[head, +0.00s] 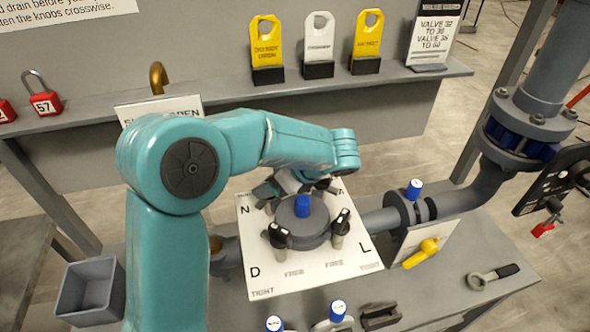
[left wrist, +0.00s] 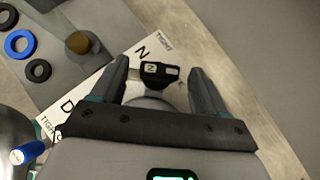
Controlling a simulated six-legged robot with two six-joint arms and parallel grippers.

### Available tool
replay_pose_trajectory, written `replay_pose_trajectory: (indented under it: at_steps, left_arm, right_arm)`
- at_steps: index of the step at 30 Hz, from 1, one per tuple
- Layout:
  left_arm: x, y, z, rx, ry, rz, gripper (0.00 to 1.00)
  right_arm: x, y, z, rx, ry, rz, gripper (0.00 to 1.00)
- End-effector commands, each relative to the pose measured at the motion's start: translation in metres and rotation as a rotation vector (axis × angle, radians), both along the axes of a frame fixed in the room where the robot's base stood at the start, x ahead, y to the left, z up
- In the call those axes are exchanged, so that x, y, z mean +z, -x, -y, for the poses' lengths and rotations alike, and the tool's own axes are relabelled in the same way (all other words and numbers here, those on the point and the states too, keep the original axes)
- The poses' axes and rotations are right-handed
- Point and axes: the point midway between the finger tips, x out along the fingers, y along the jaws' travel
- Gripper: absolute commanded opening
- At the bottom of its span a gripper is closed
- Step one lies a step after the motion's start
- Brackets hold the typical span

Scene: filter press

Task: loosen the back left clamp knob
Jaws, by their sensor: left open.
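The filter press lid (head: 303,232), a grey disc with a blue cap (head: 303,206), sits on a white plate (head: 262,268) lettered N, D and L. Two black clamp knobs show at its front, the front left one (head: 279,236) and the front right one (head: 340,222). My left gripper (head: 282,187) is over the back left of the lid and largely hides that corner. In the left wrist view, a black knob with a white-marked top (left wrist: 160,72), near the plate's N, lies between the open fingers of my left gripper (left wrist: 158,68). A gap shows on each side of it.
A pipe with a blue-capped valve (head: 413,190) and a yellow handle (head: 424,252) stand right of the plate. A wrench (head: 492,277) lies further right. A grey bin (head: 90,290) is at lower left. A shelf (head: 345,88) with tags runs behind.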

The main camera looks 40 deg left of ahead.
Motion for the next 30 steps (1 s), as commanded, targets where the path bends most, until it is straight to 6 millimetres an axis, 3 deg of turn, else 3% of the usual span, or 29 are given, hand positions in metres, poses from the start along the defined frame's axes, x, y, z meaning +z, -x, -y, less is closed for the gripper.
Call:
replay_pose_trajectory:
  at_steps: [9,15,30]
  left_arm:
    - [0.059,-0.007,0.061,-0.004,0.002,0.004,0.74]
    - [0.087,-0.009,0.088,-0.004,0.001,0.002,0.74]
    - [0.097,-0.01,0.098,-0.001,0.001,-0.001,0.74]
  right_arm:
    - [-0.008,0.0,0.0,0.0,0.0,0.0,0.43]
    - [-0.008,0.0,0.0,0.0,0.0,0.0,0.43]
    - [-0.008,0.0,0.0,0.0,0.0,0.0,0.43]
